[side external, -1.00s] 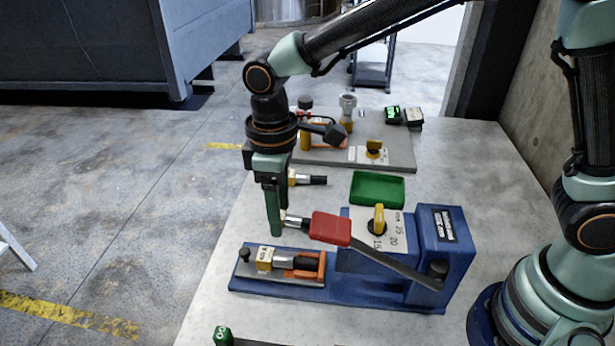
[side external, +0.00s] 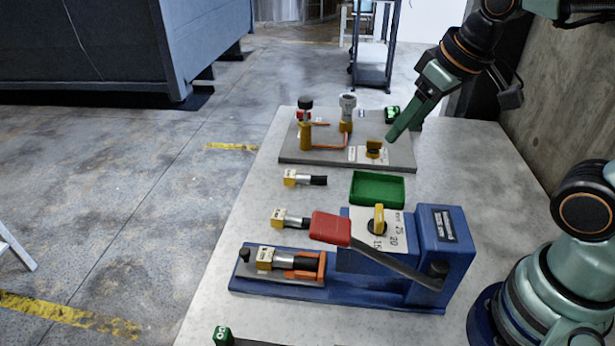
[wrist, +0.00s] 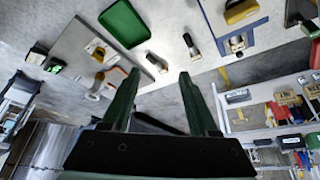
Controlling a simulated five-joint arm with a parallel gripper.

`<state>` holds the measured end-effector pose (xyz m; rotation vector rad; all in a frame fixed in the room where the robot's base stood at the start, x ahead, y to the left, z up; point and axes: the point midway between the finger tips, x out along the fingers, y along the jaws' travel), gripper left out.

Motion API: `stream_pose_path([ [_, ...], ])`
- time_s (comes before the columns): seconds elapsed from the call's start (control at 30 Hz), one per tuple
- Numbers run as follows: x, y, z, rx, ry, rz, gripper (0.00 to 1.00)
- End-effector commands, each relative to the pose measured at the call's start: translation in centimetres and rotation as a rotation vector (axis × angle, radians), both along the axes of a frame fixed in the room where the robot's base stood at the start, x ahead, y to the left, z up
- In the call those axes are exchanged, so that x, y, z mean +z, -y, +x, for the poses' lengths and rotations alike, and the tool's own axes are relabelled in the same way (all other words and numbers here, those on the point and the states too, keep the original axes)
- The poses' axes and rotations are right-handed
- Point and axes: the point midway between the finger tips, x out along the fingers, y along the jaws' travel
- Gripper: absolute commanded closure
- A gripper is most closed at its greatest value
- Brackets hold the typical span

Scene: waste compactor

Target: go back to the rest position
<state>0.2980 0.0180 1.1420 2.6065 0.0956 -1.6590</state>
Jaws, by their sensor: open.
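My gripper (side external: 407,118) is raised above the back right of the table, with its green fingers slanting down to the left over the grey plate. In the wrist view my gripper (wrist: 160,78) shows two green fingers spread apart with nothing between them. The blue crimping machine (side external: 440,240) with its red-handled lever (side external: 330,228) stands at the table's front. A yellow-ended fitting with a black hose (side external: 285,260) lies in its orange holder.
A grey plate (side external: 300,157) with posts and an orange bracket sits at the back. A green tray (side external: 377,188) lies in front of it. Two loose fittings (side external: 304,179) (side external: 290,218) lie left of the tray. A concrete wall (side external: 560,90) rises at the right.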

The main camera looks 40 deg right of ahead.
Motion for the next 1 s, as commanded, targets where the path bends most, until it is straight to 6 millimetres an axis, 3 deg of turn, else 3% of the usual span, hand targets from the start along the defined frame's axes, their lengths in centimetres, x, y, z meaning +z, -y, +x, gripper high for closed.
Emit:
stream_pose_path([
  [0.23, -0.1, 1.8, -1.3, -0.081, 0.055, 0.012, 0.4],
  [1.0, -0.1, 1.8, -1.2, -0.079, 0.054, 0.012, 0.4],
])
